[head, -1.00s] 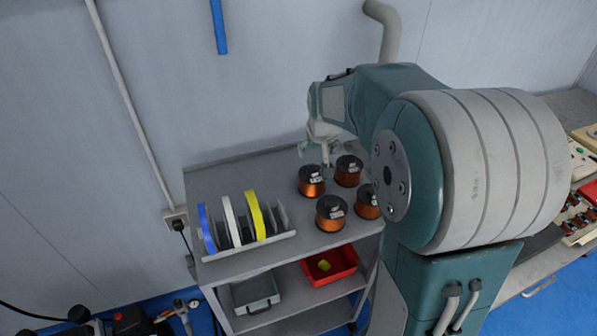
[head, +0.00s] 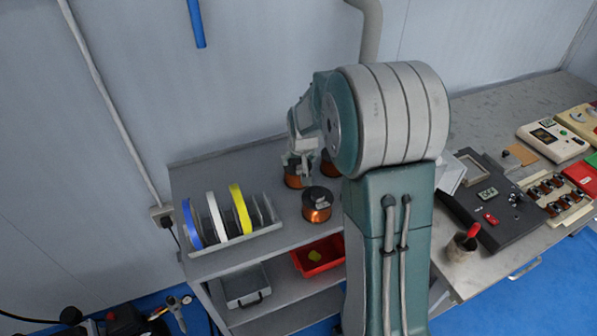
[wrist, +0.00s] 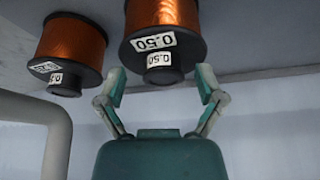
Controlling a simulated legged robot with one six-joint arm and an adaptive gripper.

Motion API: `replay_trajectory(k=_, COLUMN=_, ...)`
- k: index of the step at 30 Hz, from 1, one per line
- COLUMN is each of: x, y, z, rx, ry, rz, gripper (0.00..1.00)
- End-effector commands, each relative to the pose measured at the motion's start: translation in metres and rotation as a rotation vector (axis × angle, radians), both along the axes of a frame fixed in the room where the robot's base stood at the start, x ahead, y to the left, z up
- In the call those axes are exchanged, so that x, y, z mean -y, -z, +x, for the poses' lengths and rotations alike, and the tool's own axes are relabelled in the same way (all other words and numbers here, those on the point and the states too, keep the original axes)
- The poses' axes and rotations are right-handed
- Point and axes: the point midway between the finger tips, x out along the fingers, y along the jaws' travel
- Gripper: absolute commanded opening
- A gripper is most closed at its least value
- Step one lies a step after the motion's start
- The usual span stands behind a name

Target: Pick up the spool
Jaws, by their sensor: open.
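Copper-wound spools with black flanges stand on the top shelf of a grey cart (head: 190,183). In the head view, the front spool (head: 316,205) shows clearly. A spool behind it (head: 296,181) is partly hidden below my gripper (head: 300,160), and another spool (head: 330,168) is mostly covered by my arm. In the wrist view, a spool labelled 0.50 (wrist: 160,42) lies ahead between my open fingers (wrist: 162,82), its end close to the fingertips. A second spool (wrist: 68,50) is to its left. My gripper is empty; contact cannot be told.
A rack with blue, white and yellow discs (head: 216,217) stands left on the cart. A red bin (head: 318,257) and a grey bin (head: 246,285) are below. A workbench (head: 500,125) with devices stands right. The wall is close behind the cart.

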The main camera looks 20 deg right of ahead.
Motion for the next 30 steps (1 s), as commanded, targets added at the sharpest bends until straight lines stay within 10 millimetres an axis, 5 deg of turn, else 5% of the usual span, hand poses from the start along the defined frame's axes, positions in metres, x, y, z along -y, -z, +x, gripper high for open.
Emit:
replay_trajectory(k=2, x=-0.001, y=0.000, z=0.000, rx=0.000, ry=-0.001, rz=0.000, gripper=0.87)
replay_trajectory(k=3, x=-0.001, y=0.000, z=0.000, rx=0.000, ry=-0.001, rz=0.000, gripper=0.79)
replay_trajectory(k=8, x=-0.001, y=0.000, z=0.000, rx=0.000, ry=-0.001, rz=0.000, gripper=0.07)
replay_trajectory(k=9, x=-0.001, y=0.000, z=0.000, rx=0.000, ry=-0.001, rz=0.000, gripper=0.00)
replay_trajectory(k=20, x=0.000, y=-0.004, z=0.001, rx=0.002, ry=-0.001, rz=-0.001, gripper=0.00)
replay_trajectory(k=30, x=0.000, y=-0.065, z=0.001, rx=0.009, ry=-0.001, rz=-0.002, gripper=0.00)
